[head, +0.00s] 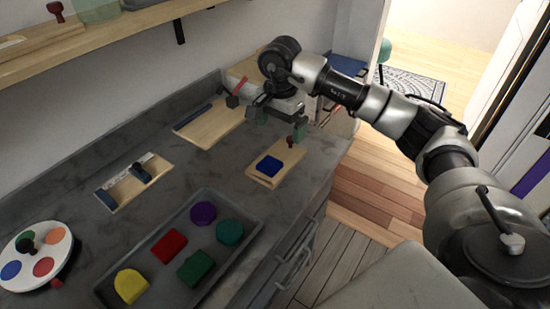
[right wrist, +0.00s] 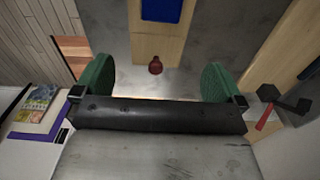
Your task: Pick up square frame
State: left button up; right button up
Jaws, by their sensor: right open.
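The likely square frame is a small wooden board (head: 262,178) with a blue square (head: 269,165) on it and a dark red knob (head: 290,142) at its far end. It lies flat on the grey counter near the front edge. My right gripper (head: 283,122) is open and empty, just beyond the knob end. In the right wrist view the board (right wrist: 158,50) and its blue square (right wrist: 161,9) are at the top. The red knob (right wrist: 155,66) sits between the green fingertips (right wrist: 157,82), with a gap on both sides. My left gripper is not in view.
A grey tray (head: 229,273) holds several coloured blocks. A round white plate (head: 36,241) with coloured discs stands at left. Two other wooden boards (head: 158,180) (head: 226,128) lie near the wall. A shelf (head: 110,28) runs above. Bare counter lies between the boards and tray.

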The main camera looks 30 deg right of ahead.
aim_at(278, 158)
jog(key=f, duration=0.9)
jog(key=shift+s+a, duration=0.25)
jog(key=shift+a, duration=0.05)
jog(key=shift+c, duration=0.5)
jog(key=c, duration=0.6)
jog(key=shift+o, duration=0.2)
jog(key=shift+r, duration=0.1)
